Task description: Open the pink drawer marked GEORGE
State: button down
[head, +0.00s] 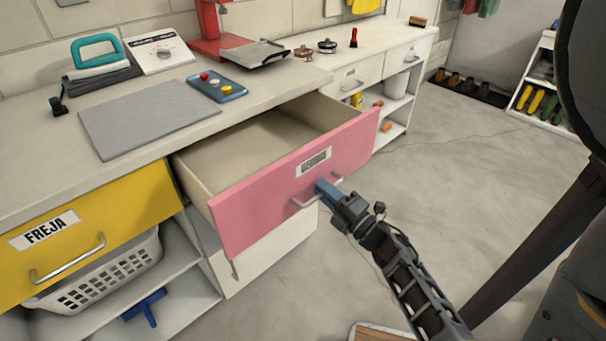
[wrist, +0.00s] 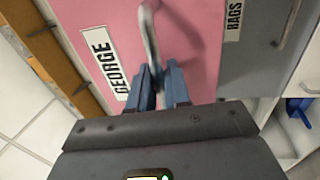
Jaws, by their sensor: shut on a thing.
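The pink drawer (head: 260,195) stands well out from the counter in the head view, and its inside looks empty. Its label is too small to read there, but in the wrist view the pink front (wrist: 190,50) carries a label reading GEORGE (wrist: 110,62). The drawer's metal handle (head: 303,203) runs across the front below the label. My gripper (head: 322,188) is at the handle with its blue fingers. In the wrist view the fingers (wrist: 160,85) are closed around the handle bar (wrist: 150,40).
A yellow drawer marked FREJA (head: 100,225) is at the left, shut. Below it a white basket (head: 100,272) sits on a shelf. A grey drawer marked BAGS (wrist: 250,60) shows beside the pink front. The concrete floor (head: 470,150) at the right is largely clear.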

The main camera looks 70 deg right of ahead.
jog(key=shift+r+v, duration=0.15)
jog(key=shift+v, duration=0.75)
jog(key=shift+r+v, duration=0.15)
jog(key=shift+v, duration=0.75)
jog(key=shift+r+v, duration=0.2)
jog(key=shift+v, duration=0.65)
jog(key=shift+s, duration=0.1)
jog(key=c, duration=1.3)
grip_release()
jog(key=shift+a, duration=0.1)
jog(key=b+v, duration=0.1)
jog(key=v, duration=0.6)
jog(key=shift+s+a+f, duration=0.15)
jog(key=shift+s+f, duration=0.05)
jog(key=shift+s, duration=0.1)
